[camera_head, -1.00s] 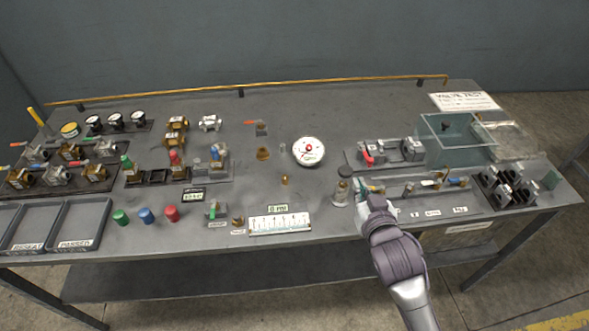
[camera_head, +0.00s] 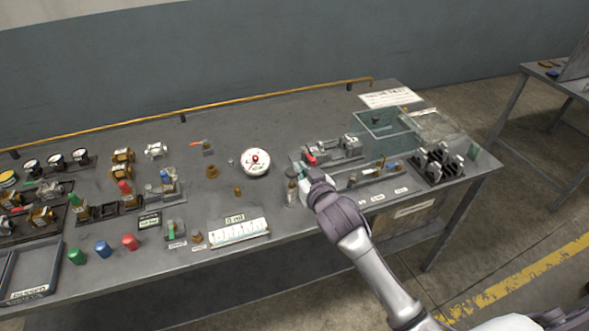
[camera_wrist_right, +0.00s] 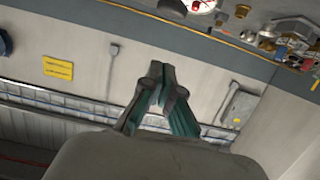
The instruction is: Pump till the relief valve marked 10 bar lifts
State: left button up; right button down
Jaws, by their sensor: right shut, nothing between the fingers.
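Fittings with a green (camera_head: 75,203), a red (camera_head: 125,188) and a blue top (camera_head: 165,178) stand further left. No 10 bar marking is legible, and I cannot single out the pump. My left gripper is out of view.
A brass rail (camera_head: 230,105) runs along the back.

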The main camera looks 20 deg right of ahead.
jog(key=p, duration=0.1)
send_over(294, 177)
jog(key=shift+f, duration=0.55)
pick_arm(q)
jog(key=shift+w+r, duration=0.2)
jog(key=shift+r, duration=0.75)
pick_arm(e)
jog(key=f, duration=0.4)
jog(key=shift+s+f, duration=0.1)
jog(key=shift+s, duration=0.1)
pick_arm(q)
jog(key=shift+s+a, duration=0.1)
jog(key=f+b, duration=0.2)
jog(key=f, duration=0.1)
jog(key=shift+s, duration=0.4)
pick_arm(e)
notch_tip(294, 177, down, 4)
jog(key=shift+s+r, duration=0.15)
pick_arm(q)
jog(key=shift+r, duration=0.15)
